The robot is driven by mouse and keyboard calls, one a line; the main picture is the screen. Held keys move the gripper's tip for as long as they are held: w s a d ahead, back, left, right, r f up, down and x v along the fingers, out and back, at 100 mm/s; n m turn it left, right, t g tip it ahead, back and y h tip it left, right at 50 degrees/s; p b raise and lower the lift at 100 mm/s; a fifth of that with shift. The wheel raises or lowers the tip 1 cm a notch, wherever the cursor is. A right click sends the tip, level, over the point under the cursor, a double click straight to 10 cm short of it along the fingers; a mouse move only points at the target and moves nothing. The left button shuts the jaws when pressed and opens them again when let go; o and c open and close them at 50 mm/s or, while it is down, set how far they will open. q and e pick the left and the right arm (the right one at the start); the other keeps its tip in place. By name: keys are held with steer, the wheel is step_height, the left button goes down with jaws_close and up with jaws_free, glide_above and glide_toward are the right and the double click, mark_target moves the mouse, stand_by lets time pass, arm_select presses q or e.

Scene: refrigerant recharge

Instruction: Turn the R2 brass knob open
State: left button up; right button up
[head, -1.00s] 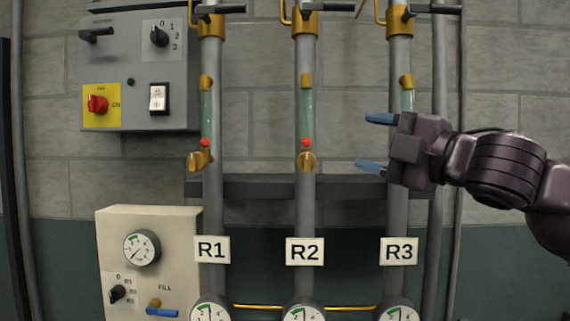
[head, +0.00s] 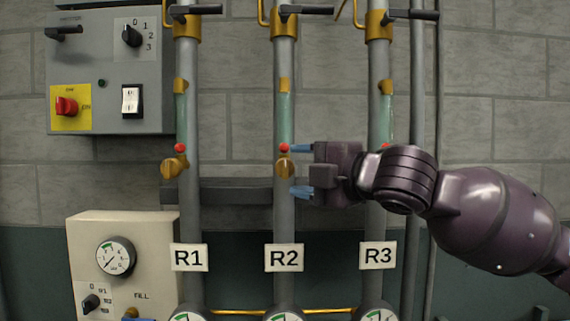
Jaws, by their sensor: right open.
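The R2 brass knob (head: 285,167) sits on the middle grey pipe, just below a red ball (head: 284,148) and a clear sight tube (head: 285,118). The R2 label (head: 284,257) is lower on the same pipe. My right gripper (head: 301,170) comes in from the right with its two blue fingers apart, one above and one below knob height. Their tips are at the pipe's right edge, beside the knob in the picture; I cannot tell whether they touch it. My left gripper is out of view.
The R1 pipe (head: 187,220) with its own brass knob (head: 174,167) stands to the left. The R3 pipe (head: 376,225) is partly hidden behind my right arm. A grey switch box (head: 150,60) and a beige gauge panel (head: 140,240) are at the left.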

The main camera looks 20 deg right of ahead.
mark_target(289, 169)
steer(key=shift+p+x, duration=0.4)
steer(key=shift+x, duration=1.75)
steer(key=c, duration=0.9)
steer(key=shift+f, duration=0.1)
